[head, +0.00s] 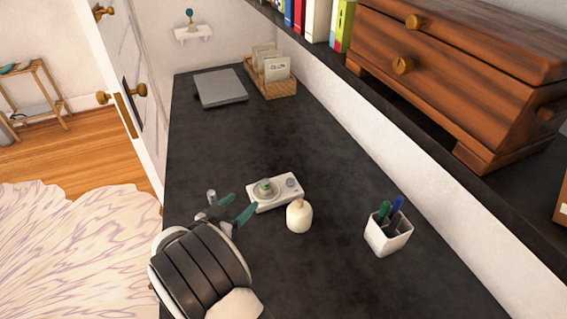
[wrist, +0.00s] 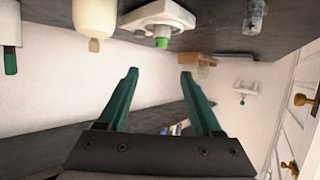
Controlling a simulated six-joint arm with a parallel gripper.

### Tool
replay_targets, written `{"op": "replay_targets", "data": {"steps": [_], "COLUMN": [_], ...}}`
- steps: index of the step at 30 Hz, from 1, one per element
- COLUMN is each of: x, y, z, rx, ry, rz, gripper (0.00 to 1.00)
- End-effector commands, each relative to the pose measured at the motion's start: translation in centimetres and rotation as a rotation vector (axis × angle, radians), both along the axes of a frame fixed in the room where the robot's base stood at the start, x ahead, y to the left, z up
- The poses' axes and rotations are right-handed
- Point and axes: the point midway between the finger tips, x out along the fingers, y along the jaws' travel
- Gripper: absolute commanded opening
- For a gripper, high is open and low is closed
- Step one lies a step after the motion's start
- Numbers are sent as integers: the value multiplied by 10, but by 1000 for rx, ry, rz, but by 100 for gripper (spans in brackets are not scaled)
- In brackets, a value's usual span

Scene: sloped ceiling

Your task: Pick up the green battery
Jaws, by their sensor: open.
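The green battery (head: 265,187) looks like a small green-topped piece on the round part of a white camera-like device (head: 277,193) on the dark desk. In the wrist view, which appears upside down, the green battery (wrist: 161,42) shows just beyond the fingertips, on the white device (wrist: 160,16). My gripper (head: 238,206) is at the device's left in the head view, with its teal fingers apart. In the wrist view my gripper (wrist: 159,74) is open and empty, and the battery lines up with the gap between its fingertips.
A cream rounded candle-like object (head: 299,216) stands close to the device. A small grey cylinder (head: 211,196) is near my gripper. A white pen cup (head: 389,233) is at the right. The mid-desk is clear.

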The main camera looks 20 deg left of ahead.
Motion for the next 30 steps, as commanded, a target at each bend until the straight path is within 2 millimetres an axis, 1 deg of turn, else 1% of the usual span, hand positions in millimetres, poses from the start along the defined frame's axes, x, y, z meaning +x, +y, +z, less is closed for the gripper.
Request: {"op": "replay_targets", "data": {"steps": [2, 6, 9, 12, 14, 21, 24, 29, 30], "x": [12, 51, 74, 89, 95, 136, 143, 143, 143], "y": [3, 1, 0, 1, 1, 1, 1, 1, 1], "z": [-7, -23, -33, -38, -41, -58, -60, -60, -60], "rx": [6, 5, 5, 5, 4, 4, 4, 4, 4], "ry": [-3, -3, -3, -3, -2, -2, -3, -2, -2], "rz": [6, 2, 1, 3, 4, 3, 3, 4, 4], "gripper": [66, 66, 66, 66, 66, 66, 66, 66, 63]}}
